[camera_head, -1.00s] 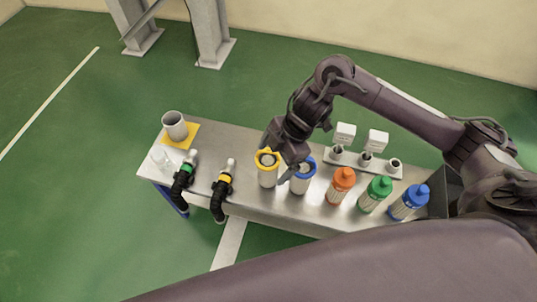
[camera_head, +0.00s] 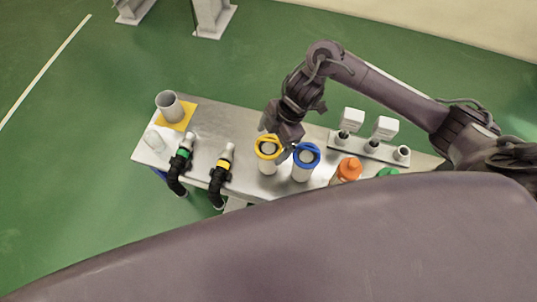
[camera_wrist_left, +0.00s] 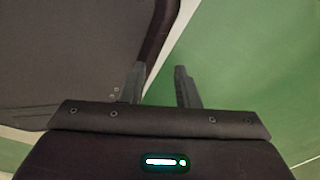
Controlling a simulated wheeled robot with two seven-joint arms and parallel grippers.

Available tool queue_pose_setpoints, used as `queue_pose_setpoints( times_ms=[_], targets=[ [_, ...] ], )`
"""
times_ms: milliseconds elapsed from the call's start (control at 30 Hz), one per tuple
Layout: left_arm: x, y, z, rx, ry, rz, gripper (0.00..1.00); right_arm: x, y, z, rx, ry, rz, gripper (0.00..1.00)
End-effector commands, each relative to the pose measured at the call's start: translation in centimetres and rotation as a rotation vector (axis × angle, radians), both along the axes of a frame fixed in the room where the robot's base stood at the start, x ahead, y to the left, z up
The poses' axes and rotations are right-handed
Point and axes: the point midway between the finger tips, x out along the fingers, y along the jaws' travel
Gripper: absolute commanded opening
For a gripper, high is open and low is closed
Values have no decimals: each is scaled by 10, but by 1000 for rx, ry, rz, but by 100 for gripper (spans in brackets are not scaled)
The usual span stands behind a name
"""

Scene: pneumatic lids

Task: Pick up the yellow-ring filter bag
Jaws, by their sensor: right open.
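The yellow-ring filter bag (camera_head: 269,166) stands upright on the metal table, a pale cylinder with a yellow ring on top. My right gripper (camera_head: 279,138) is open at the bag's top right, its fingers close to the yellow ring. Whether a finger touches the ring or sits inside it, I cannot tell. A blue-ring filter bag (camera_head: 303,173) stands just to the right. My left gripper (camera_wrist_left: 158,88) shows only in the left wrist view, fingers apart and empty, over green floor and a dark part of me.
My dark body hides the front right.

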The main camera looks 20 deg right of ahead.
Motion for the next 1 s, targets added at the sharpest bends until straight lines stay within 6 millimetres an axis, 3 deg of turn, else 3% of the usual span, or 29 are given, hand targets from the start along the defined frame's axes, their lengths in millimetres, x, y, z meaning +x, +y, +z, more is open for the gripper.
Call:
queue_pose_setpoints(
  times_ms=[267,733,1000],
  targets=[
    [16,1,1,2,-15,2,28,0,2,-4,0,0,1,91],
    [8,0,1,1,-8,2,28,0,1,-3,0,0,1,30],
    [1,0,0,0,1,1,28,0,2,-2,0,-1,1,27]
  ],
)
